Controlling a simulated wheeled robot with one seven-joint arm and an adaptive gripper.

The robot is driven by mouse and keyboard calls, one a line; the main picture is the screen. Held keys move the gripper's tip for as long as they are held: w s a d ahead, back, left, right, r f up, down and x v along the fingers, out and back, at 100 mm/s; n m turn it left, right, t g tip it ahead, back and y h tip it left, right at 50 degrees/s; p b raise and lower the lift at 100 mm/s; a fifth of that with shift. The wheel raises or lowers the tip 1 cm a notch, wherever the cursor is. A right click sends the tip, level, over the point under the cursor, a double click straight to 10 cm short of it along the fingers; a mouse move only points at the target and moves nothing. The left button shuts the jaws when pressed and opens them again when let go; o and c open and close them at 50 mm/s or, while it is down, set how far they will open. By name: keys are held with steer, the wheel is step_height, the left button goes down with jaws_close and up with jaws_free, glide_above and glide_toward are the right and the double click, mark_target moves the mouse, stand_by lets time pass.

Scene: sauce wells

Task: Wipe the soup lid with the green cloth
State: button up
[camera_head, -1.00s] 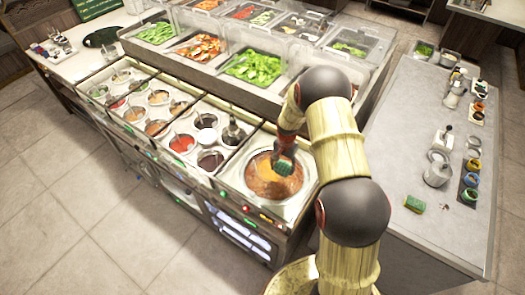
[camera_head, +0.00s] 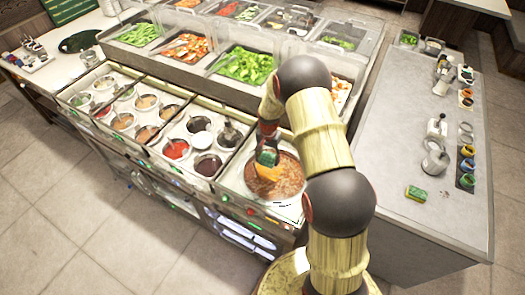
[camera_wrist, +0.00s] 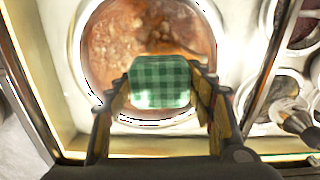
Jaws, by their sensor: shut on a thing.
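My gripper (camera_head: 267,146) is shut on a green checked cloth (camera_head: 267,158) over the round soup well. In the wrist view, the cloth (camera_wrist: 160,82) sits between the two fingertips of my gripper (camera_wrist: 160,72). It overlaps the near part of the soup lid's round area (camera_wrist: 122,40), where reddish-brown soup shows. In the head view, the soup lid area (camera_head: 288,182) lies below and right of the cloth, with an orange patch just under the cloth. I cannot tell whether the cloth touches the lid.
Sauce wells (camera_head: 207,165) with ladles stand left of the soup. Salad trays (camera_head: 245,64) behind glass guards line the back. The grey counter (camera_head: 405,235) at the right holds a green-and-yellow sponge (camera_head: 416,193), a metal jug (camera_head: 435,162) and small coloured cups.

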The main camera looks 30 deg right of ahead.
steer(key=r, duration=0.2)
steer(key=shift+s+d+r+p, duration=0.2)
steer(key=shift+r+p, duration=0.15)
steer(key=shift+r, duration=0.05)
steer(key=shift+w+a+r+p, duration=0.1)
steer(key=shift+w+r+p, duration=0.2)
steer(key=shift+r, duration=0.3)
steer(key=shift+s+r+p, duration=0.15)
steer(key=shift+r+p, duration=0.45)
steer(key=shift+r, duration=0.9)
